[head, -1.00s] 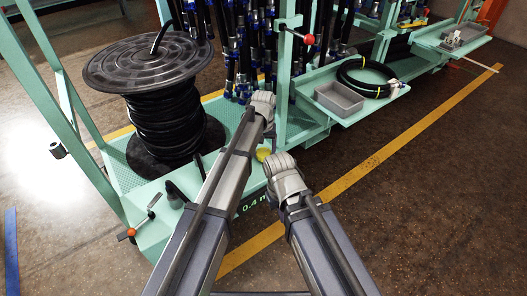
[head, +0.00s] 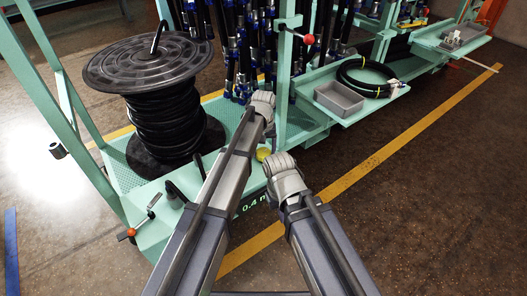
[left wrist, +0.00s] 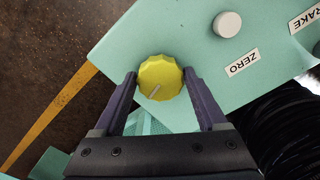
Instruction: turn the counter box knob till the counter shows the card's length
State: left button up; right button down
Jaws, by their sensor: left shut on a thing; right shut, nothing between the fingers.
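The yellow counter box knob (left wrist: 158,90) is between the two fingers of my left gripper (left wrist: 160,74), which is shut on it. A pale pointer line shows on its face. In the head view the knob (head: 263,154) is small, just below my left gripper (head: 263,108), whose fingers are hidden there. Bright text (head: 255,205) on the cart's front edge reads 0.4 with a partly covered letter after it; my arms crowd it on both sides. My right gripper (head: 286,178) is shut and empty, right of and below the knob. I cannot make out a length card.
A white round button (left wrist: 227,24) sits by the ZERO label, with a BRAKE label beyond. A black hose reel (head: 155,90) stands left on the green cart. A grey bin (head: 339,98) and coiled hose (head: 368,77) lie on a shelf. Open floor is at right.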

aim_at(264, 153)
pick_arm(q)
jog(key=shift+n, duration=0.7)
dwell(1.1)
jog(key=o, duration=1.3)
notch_tip(264, 153, up, 8)
jog(key=p, duration=0.8)
jog(key=shift+f, duration=0.1)
